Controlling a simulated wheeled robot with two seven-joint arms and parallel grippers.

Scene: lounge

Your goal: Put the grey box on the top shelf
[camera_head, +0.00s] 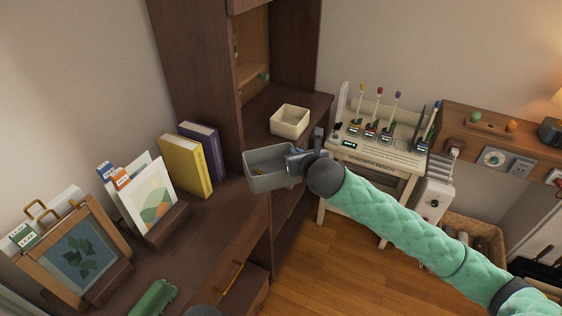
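The grey box (266,182) is an open-topped bin in the middle of the head view, tilted a little, with something small inside it. My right gripper (297,164) is at the box's right side and appears shut on its rim. The box is held in the air in front of the dark wooden shelf unit (195,50). One shelf with small things (252,72) shows in the unit's opening, and a lower ledge (262,112) juts out below it. The unit's top is out of frame.
A cream bin (290,121) stands on the ledge. Yellow (186,166) and purple (205,146) books stand left of the box, beside picture and card holders (148,200). A white bench (375,155) with several upright tools stands to the right. Wooden floor (325,270) is clear below.

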